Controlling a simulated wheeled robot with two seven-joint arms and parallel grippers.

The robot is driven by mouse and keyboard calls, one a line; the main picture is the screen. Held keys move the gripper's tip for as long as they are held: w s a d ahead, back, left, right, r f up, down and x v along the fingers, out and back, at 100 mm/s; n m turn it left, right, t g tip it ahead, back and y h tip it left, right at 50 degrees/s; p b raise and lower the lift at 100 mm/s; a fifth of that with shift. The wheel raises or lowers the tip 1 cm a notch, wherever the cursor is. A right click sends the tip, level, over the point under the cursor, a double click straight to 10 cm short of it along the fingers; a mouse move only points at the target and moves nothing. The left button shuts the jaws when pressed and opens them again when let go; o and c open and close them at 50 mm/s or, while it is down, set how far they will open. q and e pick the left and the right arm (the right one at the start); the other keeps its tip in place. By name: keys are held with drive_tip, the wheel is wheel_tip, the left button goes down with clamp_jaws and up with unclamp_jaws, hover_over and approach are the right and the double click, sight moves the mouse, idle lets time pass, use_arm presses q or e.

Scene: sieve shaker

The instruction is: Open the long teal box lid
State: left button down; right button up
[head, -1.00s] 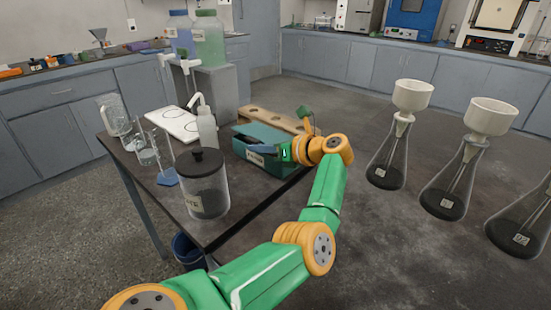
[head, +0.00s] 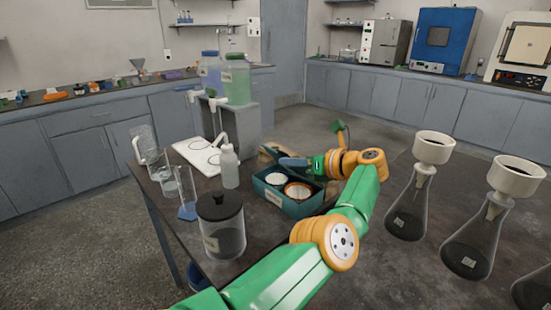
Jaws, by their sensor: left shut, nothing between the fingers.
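The long teal box (head: 291,208) stands on the dark table with a pale label on its front. Its top is uncovered, and a white round piece (head: 275,180) and an orange-rimmed round piece (head: 298,190) show inside. My left gripper (head: 284,162) is shut and empty, just above the box's back edge, with its fingers pointing left. The lid is largely hidden behind my gripper and arm, so its exact angle cannot be told. My right gripper is not in view.
A dark-lidded jar (head: 221,227), a white squeeze bottle (head: 229,166) and glassware (head: 165,182) stand left of the box. A white board (head: 195,155) lies behind. Large flasks with funnels (head: 410,205) stand at the right.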

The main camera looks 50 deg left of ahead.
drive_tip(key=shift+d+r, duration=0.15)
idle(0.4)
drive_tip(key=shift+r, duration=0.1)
